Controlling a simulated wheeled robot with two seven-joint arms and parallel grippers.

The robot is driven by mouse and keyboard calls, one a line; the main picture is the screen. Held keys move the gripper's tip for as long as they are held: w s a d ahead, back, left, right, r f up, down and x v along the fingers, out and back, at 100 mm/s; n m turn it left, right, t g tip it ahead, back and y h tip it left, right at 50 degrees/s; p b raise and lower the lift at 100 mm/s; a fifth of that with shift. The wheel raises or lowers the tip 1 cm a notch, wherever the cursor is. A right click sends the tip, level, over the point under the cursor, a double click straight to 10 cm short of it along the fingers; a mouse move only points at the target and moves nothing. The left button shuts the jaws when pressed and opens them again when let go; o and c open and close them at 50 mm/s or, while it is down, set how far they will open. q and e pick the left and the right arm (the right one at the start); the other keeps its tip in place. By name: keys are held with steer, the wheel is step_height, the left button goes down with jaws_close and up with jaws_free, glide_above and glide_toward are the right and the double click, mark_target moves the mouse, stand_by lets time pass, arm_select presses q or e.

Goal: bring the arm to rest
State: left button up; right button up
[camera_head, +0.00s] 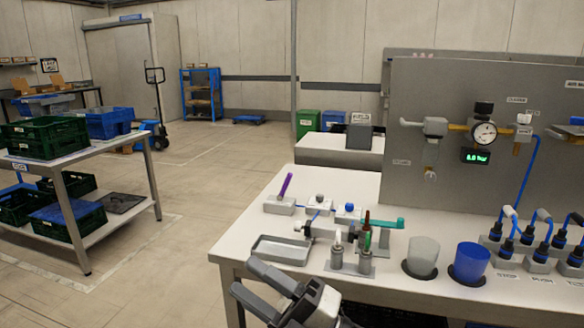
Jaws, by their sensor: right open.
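My right gripper (246,276) shows at the bottom centre of the head view, in front of the white workbench (390,287) near its front left corner. Its two dark grey fingers point to the upper left and stand apart, with nothing between them. The rest of the right arm is mostly cut off by the lower picture edge. My left gripper is not in view.
A grey tray (281,250), small fixtures, a grey cup (422,256) and a blue cup (469,263) stand on the bench. A grey panel with a gauge (484,133) rises behind. A shelf table with green crates (45,136) stands left; the floor between is clear.

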steer(key=d+f+m+t+h, duration=0.7)
steer(key=f+m+t+h, duration=0.15)
steer(key=m, duration=0.65)
steer(key=s+d+f+m+g+h, duration=0.3)
steer(key=s+d+f+m+h, duration=0.2)
steer(key=f, duration=0.4)
steer(key=s+d+f+m+g+h, duration=0.3)
steer(key=s+d+f+m+h, duration=0.2)
steer(key=s+f+m, duration=0.3)
steer(key=shift+s+d+f+m+p, duration=0.4)
steer(key=shift+d+m, duration=0.2)
steer(key=shift+d, duration=0.25)
steer(key=shift+w, duration=0.1)
